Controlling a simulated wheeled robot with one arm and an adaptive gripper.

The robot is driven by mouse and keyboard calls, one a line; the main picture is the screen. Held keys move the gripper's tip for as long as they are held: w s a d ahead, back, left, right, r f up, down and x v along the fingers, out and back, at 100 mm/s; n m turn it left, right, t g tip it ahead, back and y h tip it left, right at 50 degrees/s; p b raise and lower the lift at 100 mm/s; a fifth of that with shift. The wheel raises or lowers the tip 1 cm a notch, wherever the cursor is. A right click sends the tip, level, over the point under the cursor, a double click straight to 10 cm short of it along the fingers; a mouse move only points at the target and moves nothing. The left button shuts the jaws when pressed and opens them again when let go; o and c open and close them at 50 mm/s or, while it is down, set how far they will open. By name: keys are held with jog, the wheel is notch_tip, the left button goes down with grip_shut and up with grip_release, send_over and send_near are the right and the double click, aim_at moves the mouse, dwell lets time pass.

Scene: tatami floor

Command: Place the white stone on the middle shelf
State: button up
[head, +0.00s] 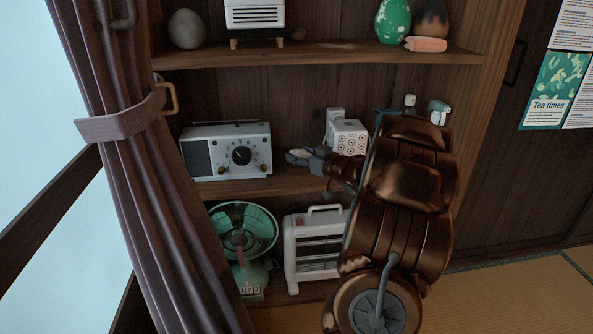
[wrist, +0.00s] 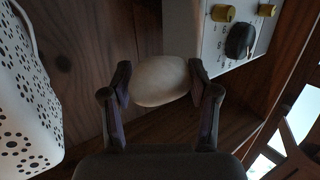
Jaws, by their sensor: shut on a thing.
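The white stone (wrist: 160,80) is pale, smooth and oval. It sits between the two fingers of my gripper (wrist: 160,86) in the wrist view, with a finger pressed on each side. In the head view my gripper (head: 303,157) is at the middle shelf (head: 285,182), in the gap between the radio and the white patterned box. Only a small pale part of the stone (head: 299,153) shows there. I cannot tell whether the stone touches the shelf board.
A radio (head: 226,151) stands left of my gripper and a white patterned box (head: 347,137) right of it. Below are a green fan (head: 243,231) and a white heater (head: 315,247). A grey rounded stone (head: 187,29) is on the upper shelf. A curtain (head: 130,160) hangs at left.

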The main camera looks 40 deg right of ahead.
aim_at(299, 173)
jog(key=w+d, duration=0.2)
jog(key=w, duration=0.1)
jog(key=shift+w+d+f+b, duration=0.1)
jog(key=shift+w+d+b, duration=0.15)
jog(key=shift+d+b, duration=0.1)
jog(key=shift+w+d+f, duration=0.1)
jog(key=shift+w+d, duration=0.05)
jog(key=shift+w, duration=0.1)
notch_tip(299, 173, down, 6)
jog(key=b, duration=0.3)
jog(key=shift+s+b, duration=0.1)
jog(key=shift+b, duration=0.2)
jog(key=shift+f+b, duration=0.4)
jog(key=shift+b, duration=0.05)
jog(key=shift+r, duration=0.1)
jog(key=o, duration=1.2)
jog(key=shift+o, duration=0.2)
